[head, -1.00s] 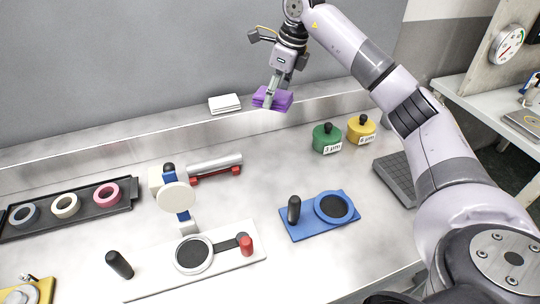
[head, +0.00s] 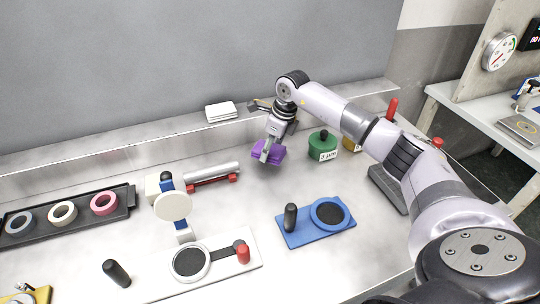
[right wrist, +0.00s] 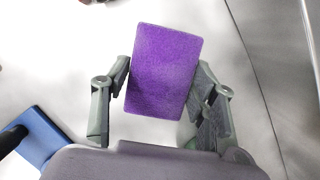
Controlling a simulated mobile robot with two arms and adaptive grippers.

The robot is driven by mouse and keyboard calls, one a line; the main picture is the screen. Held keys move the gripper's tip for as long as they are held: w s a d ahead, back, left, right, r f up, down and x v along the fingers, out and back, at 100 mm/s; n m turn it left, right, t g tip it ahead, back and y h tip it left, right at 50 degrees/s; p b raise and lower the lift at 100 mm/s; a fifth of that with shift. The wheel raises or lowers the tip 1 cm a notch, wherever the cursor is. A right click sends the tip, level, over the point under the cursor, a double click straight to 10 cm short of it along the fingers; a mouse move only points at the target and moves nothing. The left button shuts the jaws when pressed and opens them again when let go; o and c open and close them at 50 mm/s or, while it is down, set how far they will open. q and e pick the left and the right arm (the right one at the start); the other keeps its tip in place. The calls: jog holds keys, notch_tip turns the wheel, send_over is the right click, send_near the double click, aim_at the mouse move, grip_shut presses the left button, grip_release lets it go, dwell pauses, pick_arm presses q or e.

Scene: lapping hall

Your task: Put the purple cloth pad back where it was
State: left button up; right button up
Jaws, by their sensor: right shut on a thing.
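The purple cloth pad (head: 272,152) is held by my right gripper (head: 266,150) above the metal bench, left of the green 3 µm pot. In the right wrist view the purple pad (right wrist: 164,71) lies between both fingers of the right gripper (right wrist: 163,88), which press on its left and right sides. How high it is above the bench I cannot tell exactly. My left gripper is not in view.
A white pad stack (head: 221,111) lies on the back ledge. The green pot (head: 322,148) and the partly hidden yellow pot (head: 350,146) stand to the right. A metal cylinder on a red stand (head: 212,173) is to the left, a blue plate (head: 293,239) in front. Bench between them is clear.

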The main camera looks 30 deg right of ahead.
aim_at(270, 156)
jog(key=shift+f, duration=1.8)
jog(key=shift+f, duration=0.15)
jog(key=o, duration=1)
jog(key=shift+o, duration=0.2)
jog(key=b+v, duration=0.1)
jog(key=v, duration=1.1)
jog(key=shift+r, duration=0.25)
jog(key=shift+w, duration=0.1)
